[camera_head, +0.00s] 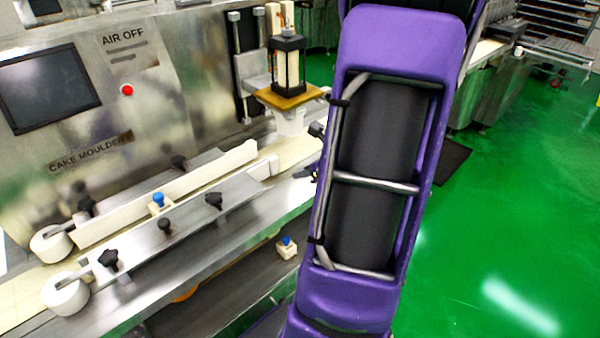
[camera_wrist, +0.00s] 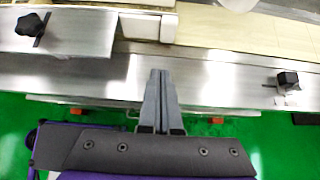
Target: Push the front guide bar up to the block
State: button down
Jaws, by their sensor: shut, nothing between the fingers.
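The front guide bar (camera_head: 190,220) is a long metal plate with black knobs and a white inner edge, lying along the machine's front side. In the wrist view its white end (camera_wrist: 147,27) is at the top. A white block with a blue knob (camera_head: 158,203) sits between the front and rear guide bars; whether the front bar touches it is unclear. My gripper (camera_wrist: 160,74) is shut and empty, its tips just in front of the white end of the bar, over the metal ledge. Contact cannot be told. In the head view my purple arm hides the gripper.
The rear guide bar (camera_head: 165,195) runs behind the block. A white roller (camera_head: 66,294) is at the left end. A second blue-knobbed block (camera_head: 286,247) is lower in front. A black knob (camera_wrist: 288,80) stands right of my gripper. Green floor is open at right.

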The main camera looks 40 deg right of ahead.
aim_at(273, 170)
jog(key=b+x, duration=0.1)
jog(key=x, duration=0.5)
jog(key=shift+f+b, duration=0.2)
jog(key=shift+b, duration=0.1)
jog(key=w, duration=0.3)
jog(key=shift+w, duration=0.7)
jog(key=shift+w+d+r, duration=0.1)
